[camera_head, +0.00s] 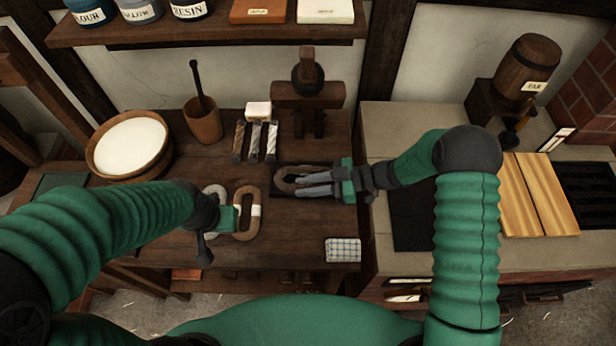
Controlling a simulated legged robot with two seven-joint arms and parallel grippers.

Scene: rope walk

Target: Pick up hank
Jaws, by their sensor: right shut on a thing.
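A brown looped hank (285,185) is at a dark tray or mat near the middle of the wooden table. My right gripper (305,185) reaches in from the right, and its grey fingers are shut on this hank. I cannot tell whether the hank is lifted clear of the surface. A second brown hank (247,228) with a pale band lies to the left, and a pale grey hank (212,191) lies beside it, partly hidden by my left arm. My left gripper (231,219) is over these two; its fingers do not show clearly.
A wooden bowl of white stuff (97,162), a mortar with pestle (203,122) and several small dark-and-pale bars (255,142) stand behind. A wooden stand (308,92) rises at the back. A checked cloth (343,250) lies at front right. A stone counter (395,125) adjoins on the right.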

